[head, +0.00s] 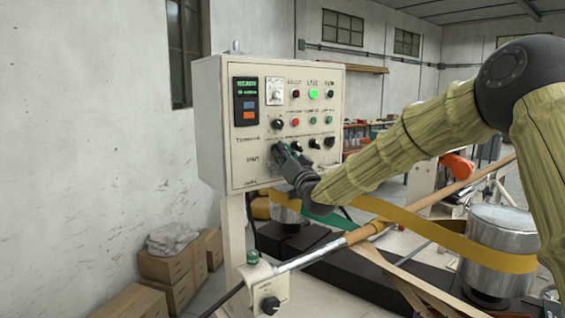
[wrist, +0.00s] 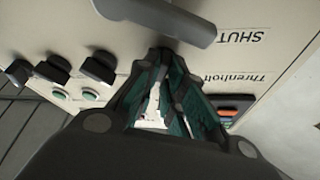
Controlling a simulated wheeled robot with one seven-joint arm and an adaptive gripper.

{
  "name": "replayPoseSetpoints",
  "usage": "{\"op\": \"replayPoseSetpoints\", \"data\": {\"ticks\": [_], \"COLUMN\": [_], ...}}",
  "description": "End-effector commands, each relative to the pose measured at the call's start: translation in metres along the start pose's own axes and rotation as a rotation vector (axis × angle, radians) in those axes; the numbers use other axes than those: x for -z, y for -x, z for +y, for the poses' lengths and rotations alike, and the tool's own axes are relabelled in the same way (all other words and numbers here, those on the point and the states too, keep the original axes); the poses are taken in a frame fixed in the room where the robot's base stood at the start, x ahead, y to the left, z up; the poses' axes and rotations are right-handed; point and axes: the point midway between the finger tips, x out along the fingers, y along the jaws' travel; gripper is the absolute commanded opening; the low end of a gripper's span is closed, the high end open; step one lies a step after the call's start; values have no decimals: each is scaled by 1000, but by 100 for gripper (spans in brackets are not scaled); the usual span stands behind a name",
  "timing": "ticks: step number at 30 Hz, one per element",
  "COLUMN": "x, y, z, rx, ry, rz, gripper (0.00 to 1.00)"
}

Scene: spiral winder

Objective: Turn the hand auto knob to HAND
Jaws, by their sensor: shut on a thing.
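The cream control panel (head: 225,130) stands left of centre in the head view. My gripper (head: 280,150) reaches it from the right, with its fingertips at the left end of the lower knob row. In the wrist view my gripper (wrist: 162,62) has its fingers close together against the panel face. It is shut on what appears to be the hand auto knob, which the fingers hide. Its label and pointer direction cannot be read. Three black knobs (wrist: 98,67) of the same row show to the left in the wrist view.
A grey handle (wrist: 155,18) sticks out close to my fingertips, beside the SHUT label (wrist: 240,37). Above the row are lamps, including a lit green one (head: 313,95), and a display (head: 246,100).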

Motion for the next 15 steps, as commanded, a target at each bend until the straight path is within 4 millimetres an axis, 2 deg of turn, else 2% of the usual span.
{"op": "replayPoseSetpoints", "data": {"ticks": [15], "x": [-3], "y": [1], "z": [4], "rx": [167], "ry": [403], "rz": [4], "gripper": [0]}}
